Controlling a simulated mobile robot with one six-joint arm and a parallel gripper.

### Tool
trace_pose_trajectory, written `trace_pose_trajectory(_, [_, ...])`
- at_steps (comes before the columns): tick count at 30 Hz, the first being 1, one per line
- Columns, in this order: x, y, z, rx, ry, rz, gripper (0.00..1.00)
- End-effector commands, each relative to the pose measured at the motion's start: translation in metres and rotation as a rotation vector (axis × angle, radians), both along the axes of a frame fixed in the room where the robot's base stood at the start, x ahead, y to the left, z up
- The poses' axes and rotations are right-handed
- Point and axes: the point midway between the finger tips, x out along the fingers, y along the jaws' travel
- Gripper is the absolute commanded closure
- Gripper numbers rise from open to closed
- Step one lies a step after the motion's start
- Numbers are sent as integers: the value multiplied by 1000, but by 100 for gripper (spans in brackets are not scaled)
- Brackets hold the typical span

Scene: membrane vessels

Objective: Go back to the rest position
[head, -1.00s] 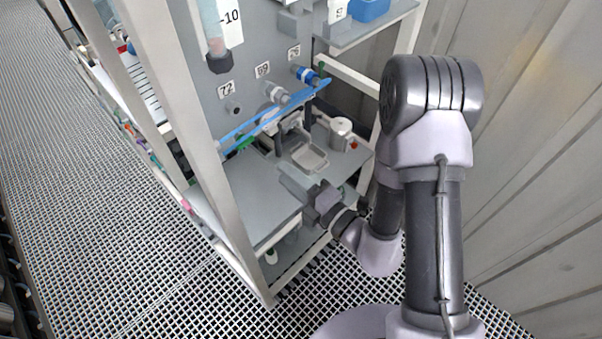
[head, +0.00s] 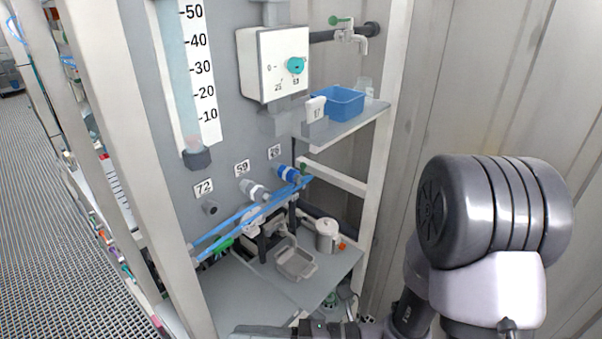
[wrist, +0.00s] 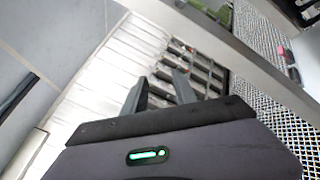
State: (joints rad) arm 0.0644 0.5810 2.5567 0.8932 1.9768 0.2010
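My gripper (wrist: 160,78) shows in the wrist view with its two dark fingers apart and nothing between them. In the head view, part of my wrist shows at the bottom edge, in front of the lower shelf, and the fingertips cannot be made out there. My arm rises at the right of that view, clear of the rack.
The lower shelf (head: 238,297) holds a grey tray (head: 296,263) and a lidded metal pot (head: 327,236). Blue tubes (head: 240,222) run along the panel's valves. A blue bin (head: 338,102) stands on the upper shelf. A corrugated wall (head: 500,90) is at the right.

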Motion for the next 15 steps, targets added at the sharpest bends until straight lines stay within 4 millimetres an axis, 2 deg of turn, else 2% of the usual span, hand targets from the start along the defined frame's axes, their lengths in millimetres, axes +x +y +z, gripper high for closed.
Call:
trace_pose_trajectory(1, [-28, 0, -49, -82, -209, 132, 66])
trace_pose_trajectory(2, [-47, -3, -65, -143, -346, 221, 66])
trace_pose_trajectory(3, [-68, -11, -90, -231, -528, 336, 66])
trace_pose_trajectory(4, [-80, -20, -111, -302, -666, 418, 66])
trace_pose_trajectory(6, [-95, -49, -164, -485, -989, 600, 66])
trace_pose_trajectory(9, [-87, -99, -223, -778, -1414, 829, 66])
trace_pose_trajectory(12, [-64, -144, -245, -1056, -1734, 1002, 66])
trace_pose_trajectory(15, [-47, -173, -241, -1260, -1924, 1113, 66])
